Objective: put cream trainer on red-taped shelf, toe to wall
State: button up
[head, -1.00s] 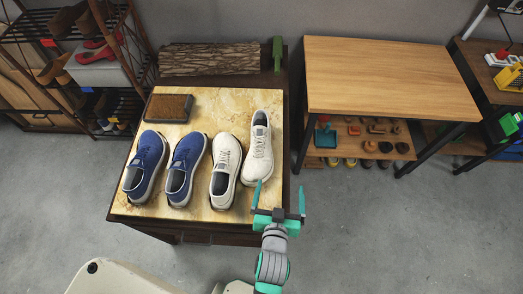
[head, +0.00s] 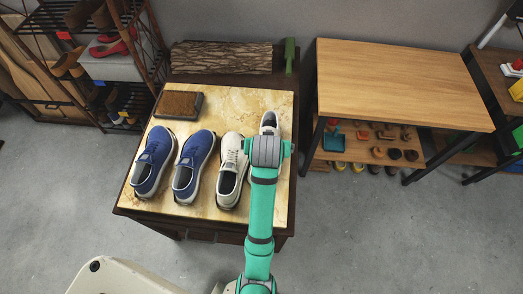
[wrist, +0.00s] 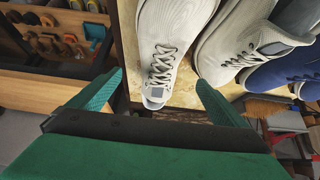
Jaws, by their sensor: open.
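Two cream trainers lie side by side on a stone-topped cabinet (head: 210,108). The right cream trainer (head: 269,121) has its opening toward the wall and its toe toward me; my arm covers most of it in the head view. The left cream trainer (head: 231,165) points its toe toward the wall. In the wrist view my gripper (wrist: 159,80) is open, its fingers to either side of the heel end of the right trainer (wrist: 165,50), with no grip on it. A shelf rack (head: 40,22) at the far left carries a red tape mark (head: 64,36).
Two blue trainers (head: 153,160) stand left of the cream ones, with a brown brush-like block (head: 178,105) behind. A log-patterned roll (head: 222,57) lies along the wall. A wooden table (head: 400,85) stands right. The rack holds other shoes and a blue mark. The front floor is clear.

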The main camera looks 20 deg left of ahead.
jog(key=shift+s+a+r+g, duration=0.1)
jog(key=shift+a+r+g, duration=0.1)
jog(key=shift+g, duration=0.1)
jog(key=shift+a+f+h, duration=0.1)
jog(key=shift+f+h, duration=0.2)
jog(key=shift+f, duration=0.05)
jog(key=x, duration=1)
jog(key=shift+w+r, duration=0.2)
jog(key=shift+w, duration=0.05)
jog(key=shift+c, duration=0.5)
jog(key=c, duration=1.4)
jog(key=shift+o, duration=0.2)
jog(key=shift+r, duration=0.1)
